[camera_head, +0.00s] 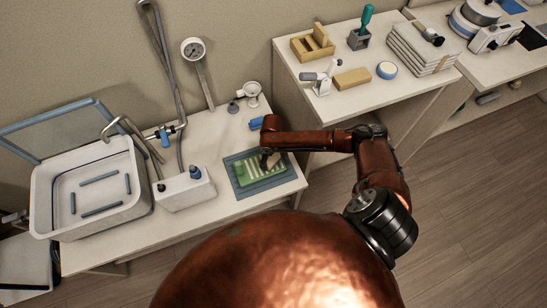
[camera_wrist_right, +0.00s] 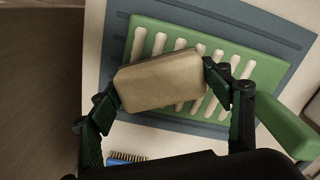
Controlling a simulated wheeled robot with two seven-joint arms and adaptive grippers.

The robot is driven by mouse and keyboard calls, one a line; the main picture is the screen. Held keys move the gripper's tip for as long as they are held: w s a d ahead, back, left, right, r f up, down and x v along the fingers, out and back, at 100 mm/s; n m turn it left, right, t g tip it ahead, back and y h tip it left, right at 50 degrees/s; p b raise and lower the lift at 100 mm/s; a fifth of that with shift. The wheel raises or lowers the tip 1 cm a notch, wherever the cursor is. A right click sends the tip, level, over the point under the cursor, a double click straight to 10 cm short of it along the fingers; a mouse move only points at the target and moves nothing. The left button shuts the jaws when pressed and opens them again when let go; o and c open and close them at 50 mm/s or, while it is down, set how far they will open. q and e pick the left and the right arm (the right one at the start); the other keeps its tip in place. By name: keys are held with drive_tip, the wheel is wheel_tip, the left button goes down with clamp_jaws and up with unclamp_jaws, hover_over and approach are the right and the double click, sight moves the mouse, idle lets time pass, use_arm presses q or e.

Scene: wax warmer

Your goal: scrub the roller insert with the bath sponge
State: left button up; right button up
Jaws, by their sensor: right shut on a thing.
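My right gripper (camera_head: 268,158) is shut on the bath sponge (camera_wrist_right: 160,82), a tan block with rounded edges, gripped by its two ends. The roller insert (camera_head: 248,175) is a green tray with white rollers lying on a grey-blue mat (camera_head: 283,182) on the left table. It also shows in the right wrist view (camera_wrist_right: 262,58), behind the sponge, which covers its middle. I cannot tell whether the sponge touches the rollers. In the head view the arm and gripper hide most of the sponge. My left gripper is not in view.
A blue brush (camera_wrist_right: 128,158) shows near the insert in the right wrist view. A white box (camera_head: 185,190) and a white sink basin (camera_head: 140,205) stand left of the mat. The right table (camera_head: 340,103) holds a tan block (camera_head: 352,78), a wooden holder and stacked towels (camera_head: 415,48).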

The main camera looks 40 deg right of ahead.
sight(250, 170)
idle(0.3)
drive_tip(key=shift+w+a+p, duration=0.15)
drive_tip(key=shift+w+a, duration=0.05)
drive_tip(key=shift+a, duration=0.55)
drive_tip(key=shift+w+a+p, duration=0.15)
drive_tip(key=shift+a+p, duration=0.05)
drive_tip(key=shift+a, duration=0.6)
drive_tip(key=shift+w+a+p, duration=0.15)
drive_tip(key=shift+w+a, duration=0.05)
drive_tip(key=shift+a, duration=0.9)
drive_tip(key=shift+w+a+p, duration=0.15)
drive_tip(key=shift+w+a, duration=0.1)
drive_tip(key=shift+a, duration=0.65)
drive_tip(key=shift+w+a+p, duration=0.1)
drive_tip(key=shift+w+a, duration=0.1)
drive_tip(key=shift+a, duration=0.7)
drive_tip(key=shift+w+a+p, duration=0.15)
drive_tip(key=shift+w+a, duration=0.1)
drive_tip(key=shift+a, duration=0.65)
drive_tip(key=shift+s+d+p, duration=0.2)
drive_tip(key=shift+d+p, duration=0.15)
drive_tip(key=shift+d, duration=0.45)
drive_tip(key=shift+s+d+p, duration=0.15)
drive_tip(key=shift+d+p, duration=0.2)
drive_tip(key=shift+d, duration=0.4)
drive_tip(key=shift+s+d+p, duration=0.25)
drive_tip(key=shift+d+p, duration=0.1)
drive_tip(key=shift+d, duration=0.85)
